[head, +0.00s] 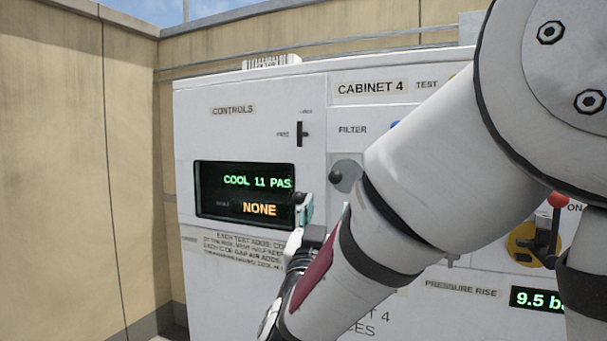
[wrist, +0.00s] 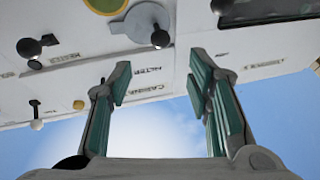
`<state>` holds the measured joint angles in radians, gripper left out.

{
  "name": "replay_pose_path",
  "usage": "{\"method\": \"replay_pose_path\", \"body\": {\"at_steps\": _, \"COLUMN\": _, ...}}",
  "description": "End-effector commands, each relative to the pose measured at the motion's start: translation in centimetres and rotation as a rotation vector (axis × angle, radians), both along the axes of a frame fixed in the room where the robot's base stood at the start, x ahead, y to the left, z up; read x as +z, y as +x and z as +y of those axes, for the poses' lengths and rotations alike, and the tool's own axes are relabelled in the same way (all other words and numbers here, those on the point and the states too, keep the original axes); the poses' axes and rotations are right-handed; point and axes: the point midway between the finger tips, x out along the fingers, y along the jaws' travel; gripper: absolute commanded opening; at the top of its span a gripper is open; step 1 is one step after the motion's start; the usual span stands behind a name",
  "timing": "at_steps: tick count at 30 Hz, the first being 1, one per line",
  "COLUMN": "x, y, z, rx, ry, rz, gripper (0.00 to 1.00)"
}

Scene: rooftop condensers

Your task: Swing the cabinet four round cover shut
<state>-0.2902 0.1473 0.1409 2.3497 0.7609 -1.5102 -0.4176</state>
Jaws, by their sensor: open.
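Cabinet 4 (head: 240,110) is a white panel box filling the middle of the head view. Its round cover (head: 348,172) is a grey disc with a dark knob below the FILTER label, partly hidden by my arm. In the wrist view, where the panel appears upside down, the round cover (wrist: 138,20) sits beside a round yellow-rimmed, green-centred area (wrist: 106,4), which is cut off by the frame edge. My gripper (wrist: 160,84) is open, with nothing between its fingers. In the head view my gripper (head: 304,222) is in front of the panel, lower left of the cover.
A display (head: 245,192) reading COOL 11 PAS and NONE is left of my gripper. A red-knobbed lever (head: 557,202) is at the right. A small black switch (head: 302,133) is above the display. Beige walls (head: 50,150) stand at the left and behind.

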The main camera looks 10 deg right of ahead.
Motion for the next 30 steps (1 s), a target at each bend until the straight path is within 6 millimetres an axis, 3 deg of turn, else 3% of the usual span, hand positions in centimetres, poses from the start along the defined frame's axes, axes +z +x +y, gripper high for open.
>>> {"method": "replay_pose_path", "body": {"at_steps": 5, "x": 0.8, "y": 1.5, "z": -0.9, "rx": -0.005, "ry": 0.001, "rz": -0.002, "gripper": 0.46}}
{"method": "replay_pose_path", "body": {"at_steps": 21, "x": 4.6, "y": 9.8, "z": -4.5, "rx": -0.002, "ry": 0.001, "rz": -0.001, "gripper": 0.46}}
{"method": "replay_pose_path", "body": {"at_steps": 30, "x": 5.2, "y": 11.4, "z": -5.1, "rx": 0.001, "ry": 0.0, "rz": 0.0, "gripper": 0.46}}
